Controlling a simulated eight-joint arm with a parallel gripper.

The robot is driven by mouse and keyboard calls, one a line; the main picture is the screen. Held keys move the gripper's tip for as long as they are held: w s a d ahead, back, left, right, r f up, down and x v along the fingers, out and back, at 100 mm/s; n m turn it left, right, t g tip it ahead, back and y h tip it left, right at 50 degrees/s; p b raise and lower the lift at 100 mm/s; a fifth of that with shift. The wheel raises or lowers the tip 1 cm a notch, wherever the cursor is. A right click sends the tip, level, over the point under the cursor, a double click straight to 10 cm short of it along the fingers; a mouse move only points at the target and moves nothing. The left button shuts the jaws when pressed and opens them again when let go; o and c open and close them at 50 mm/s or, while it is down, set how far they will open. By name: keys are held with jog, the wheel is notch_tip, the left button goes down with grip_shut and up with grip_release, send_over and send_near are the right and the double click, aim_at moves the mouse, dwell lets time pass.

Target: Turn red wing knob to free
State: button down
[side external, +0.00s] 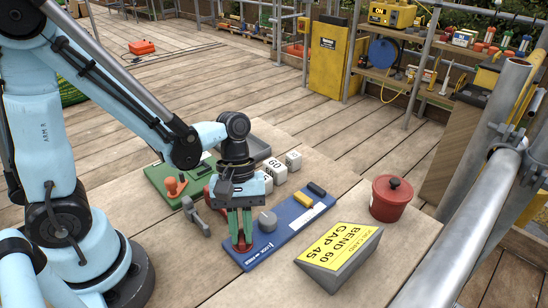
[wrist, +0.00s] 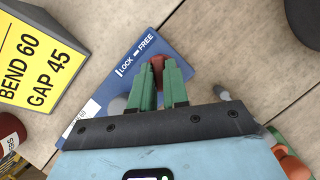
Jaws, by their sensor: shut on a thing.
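The red wing knob (side external: 241,245) sits at the near left end of a blue panel (side external: 283,238) marked LOCK and FREE. My gripper (side external: 240,235) points down over the knob, its green fingers shut on it. In the wrist view the fingers (wrist: 160,85) close around the red knob (wrist: 157,62), with only its top end showing between them. The LOCK and FREE lettering (wrist: 137,55) is just beyond the fingertips. The fingers hide most of the knob, so I cannot tell which mark it points to.
A grey knob (side external: 267,221) stands close to the gripper on the blue panel. A yellow BEND 60 GAP 45 sign (side external: 340,250) and a red lidded pot (side external: 391,198) stand to the right. A green board (side external: 175,182) with an orange handle and several white blocks (side external: 276,170) lie behind.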

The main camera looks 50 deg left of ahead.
jog(key=m+y, duration=0.1)
jog(key=m, duration=0.2)
jog(key=m+g+y, duration=0.1)
jog(key=m, duration=0.1)
jog(key=shift+w+d+m, duration=0.1)
jog(key=shift+d+m, duration=0.05)
jog(key=shift+m, duration=0.25)
jog(key=m+y, duration=0.1)
jog(key=m, duration=0.3)
jog(key=shift+d+m+g+y, duration=0.1)
jog(key=shift+m+g+y, duration=0.3)
jog(key=c, duration=1.1)
grip_release()
jog(key=shift+v, duration=6.05)
